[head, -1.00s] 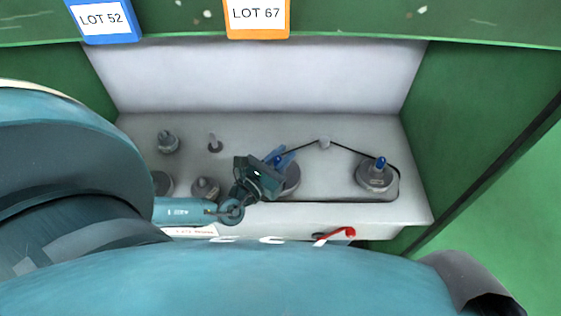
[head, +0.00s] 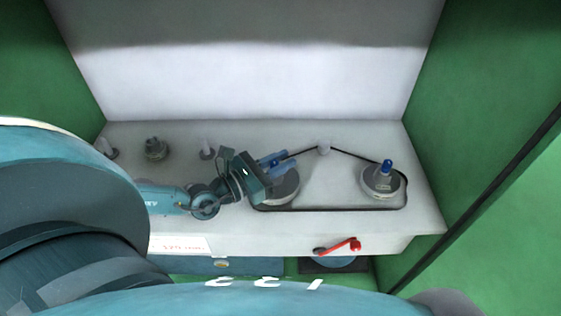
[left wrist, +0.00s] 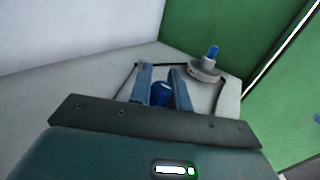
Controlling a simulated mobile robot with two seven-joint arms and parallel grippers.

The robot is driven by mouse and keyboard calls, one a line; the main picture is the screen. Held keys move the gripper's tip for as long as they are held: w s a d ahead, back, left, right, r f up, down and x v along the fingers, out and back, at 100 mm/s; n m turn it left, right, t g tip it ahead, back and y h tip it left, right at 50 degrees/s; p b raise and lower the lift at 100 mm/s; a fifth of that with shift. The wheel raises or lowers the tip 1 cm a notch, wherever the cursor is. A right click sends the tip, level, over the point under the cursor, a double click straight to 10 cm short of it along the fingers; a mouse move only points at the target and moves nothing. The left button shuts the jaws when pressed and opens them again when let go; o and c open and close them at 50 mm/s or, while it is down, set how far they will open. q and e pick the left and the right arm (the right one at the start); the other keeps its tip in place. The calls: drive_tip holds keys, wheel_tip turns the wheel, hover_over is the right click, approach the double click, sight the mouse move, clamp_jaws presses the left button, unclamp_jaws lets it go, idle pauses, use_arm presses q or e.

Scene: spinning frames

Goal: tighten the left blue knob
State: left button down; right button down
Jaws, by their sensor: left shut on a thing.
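The left blue knob (left wrist: 160,94) stands between the two blue fingers of my left gripper (left wrist: 164,82) in the left wrist view. In the head view my left gripper (head: 274,159) is at the left grey pulley (head: 288,190), and its fingers and body mostly hide the knob there. The gripper is shut on the knob. The right blue knob (head: 386,167) tops the right grey pulley (head: 380,184), and it also shows in the left wrist view (left wrist: 213,52). My right gripper is not in view.
A dark belt (head: 335,209) runs around both pulleys and over a small pale post (head: 323,147). Grey spindles (head: 157,149) stand at the left of the bench (head: 225,130). A red lever (head: 343,245) is on the front face. Green walls (head: 480,110) close the sides.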

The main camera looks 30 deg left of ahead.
use_arm(q)
drive_tip(key=shift+r, duration=0.15)
drive_tip(key=c, duration=1.3)
unclamp_jaws()
drive_tip(key=v, duration=1.3)
drive_tip(key=shift+c, duration=0.2)
